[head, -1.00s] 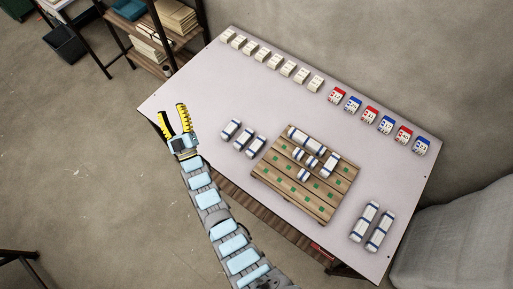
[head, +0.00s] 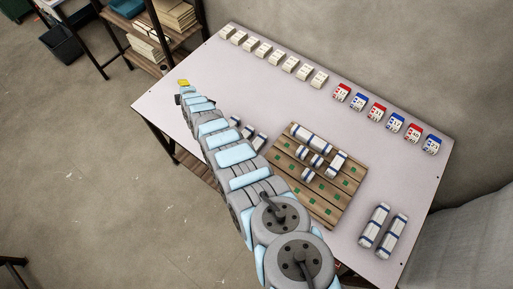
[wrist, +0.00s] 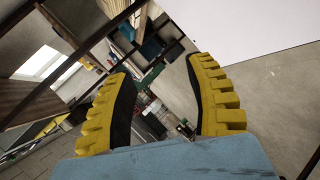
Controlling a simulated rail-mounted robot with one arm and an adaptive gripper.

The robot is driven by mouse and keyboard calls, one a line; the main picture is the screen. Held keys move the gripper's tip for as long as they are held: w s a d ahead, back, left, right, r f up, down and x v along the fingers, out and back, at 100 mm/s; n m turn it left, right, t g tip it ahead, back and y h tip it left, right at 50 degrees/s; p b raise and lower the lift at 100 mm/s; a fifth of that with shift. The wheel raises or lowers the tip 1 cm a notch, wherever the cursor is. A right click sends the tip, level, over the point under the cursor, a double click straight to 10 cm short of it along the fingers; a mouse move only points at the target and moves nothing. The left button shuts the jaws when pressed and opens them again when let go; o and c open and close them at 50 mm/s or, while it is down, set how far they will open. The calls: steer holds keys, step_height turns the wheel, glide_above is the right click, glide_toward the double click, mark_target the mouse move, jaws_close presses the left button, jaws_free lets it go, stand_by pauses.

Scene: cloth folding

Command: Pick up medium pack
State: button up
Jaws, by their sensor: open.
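Medium-looking white packs with blue bands (head: 260,142) lie in a short row left of the wooden pallet (head: 318,205), partly hidden behind my arm in the head view. More banded packs of mixed sizes lie on the pallet, including one (head: 337,162) at its right. Two longer packs (head: 373,224) lie near the table's right front. My gripper (head: 183,83) is over the table's far-left part, apart from all packs, its fingers mostly hidden there. In the wrist view its yellow fingers (wrist: 160,68) are spread with nothing between them; no pack shows there.
The pale table (head: 165,103) has a row of white boxes (head: 264,50) and red and blue boxes (head: 377,110) along its back edge. A wooden shelf (head: 145,60) stands beyond its left end. The table between the white boxes and pallet is clear.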

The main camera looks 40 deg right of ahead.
steer(key=s+d+f+n+g+y+b, duration=0.1)
steer(key=s+d+f+n+g+b, duration=0.1)
steer(key=s+d+f+n+g, duration=0.15)
steer(key=n+g+y+b, duration=0.2)
steer(key=n+g+b, duration=0.35)
steer(key=g, duration=0.25)
glide_above(256, 143)
step_height(256, 143, down, 11)
steer(key=shift+s+d+f+b, duration=0.1)
steer(key=shift+s+d+b, duration=0.05)
steer(key=shift+b, duration=0.65)
steer(key=shift+f, duration=0.15)
steer(key=shift+d, duration=0.1)
steer(key=shift+f, duration=0.5)
steer(key=shift+a+f+b, duration=0.2)
steer(key=shift+f+b, duration=0.3)
steer(key=shift+f, duration=1.55)
